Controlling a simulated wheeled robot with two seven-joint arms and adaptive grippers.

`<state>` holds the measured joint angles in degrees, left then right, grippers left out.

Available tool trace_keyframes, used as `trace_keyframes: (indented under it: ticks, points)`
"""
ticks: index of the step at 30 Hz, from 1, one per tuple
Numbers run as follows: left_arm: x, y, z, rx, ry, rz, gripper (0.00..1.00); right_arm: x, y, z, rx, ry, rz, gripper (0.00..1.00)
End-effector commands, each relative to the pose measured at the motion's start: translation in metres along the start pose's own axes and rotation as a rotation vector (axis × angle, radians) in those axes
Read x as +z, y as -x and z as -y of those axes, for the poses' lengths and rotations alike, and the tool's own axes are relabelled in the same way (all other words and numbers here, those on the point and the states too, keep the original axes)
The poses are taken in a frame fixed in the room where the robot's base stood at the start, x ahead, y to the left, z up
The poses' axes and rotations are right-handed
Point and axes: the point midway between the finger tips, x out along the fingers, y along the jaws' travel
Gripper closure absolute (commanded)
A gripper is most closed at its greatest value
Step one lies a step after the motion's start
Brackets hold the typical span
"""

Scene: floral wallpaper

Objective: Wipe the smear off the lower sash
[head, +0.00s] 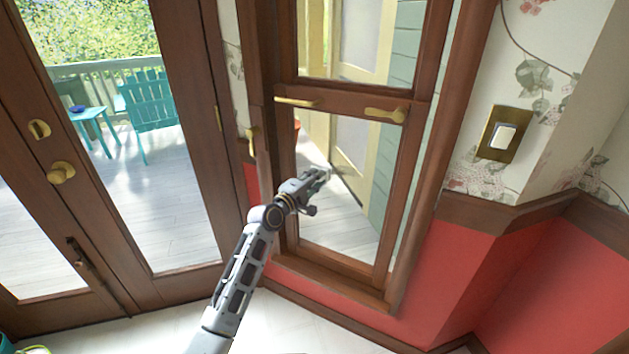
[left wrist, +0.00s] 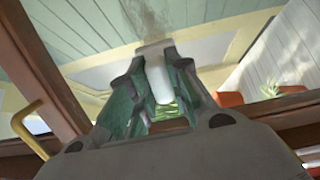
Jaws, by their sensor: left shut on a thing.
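The lower sash (head: 335,264) is the brown-framed lower pane of the window in the middle of the head view. A faint grey-brown smear (left wrist: 152,22) shows on the glass at the top of the left wrist view; I cannot make it out in the head view. My left gripper (head: 322,175) is in front of the lower sash, near its left side. It is shut on a pale, whitish thing (left wrist: 158,82), partly hidden between the fingers. The smear appears just beyond the fingertips. I cannot tell whether the held thing touches the glass. My right gripper is not in view.
Brass sash fittings (head: 386,114) sit on the rail above the gripper. A brass handle (head: 252,140) is on the frame to its left. A glazed door (head: 185,130) stands left, and a switch plate (head: 500,134) is on the right wall.

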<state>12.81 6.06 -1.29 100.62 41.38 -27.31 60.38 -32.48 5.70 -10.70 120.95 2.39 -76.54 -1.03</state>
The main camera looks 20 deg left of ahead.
Motion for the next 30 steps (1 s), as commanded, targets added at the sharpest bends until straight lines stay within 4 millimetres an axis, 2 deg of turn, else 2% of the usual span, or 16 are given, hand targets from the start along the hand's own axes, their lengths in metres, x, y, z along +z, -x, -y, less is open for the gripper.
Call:
trace_keyframes:
  ticks: [30]
  points:
    - [-0.0009, -0.0070, 0.0002, 0.000, 0.001, 0.000, 1.00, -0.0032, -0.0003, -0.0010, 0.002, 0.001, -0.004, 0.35]
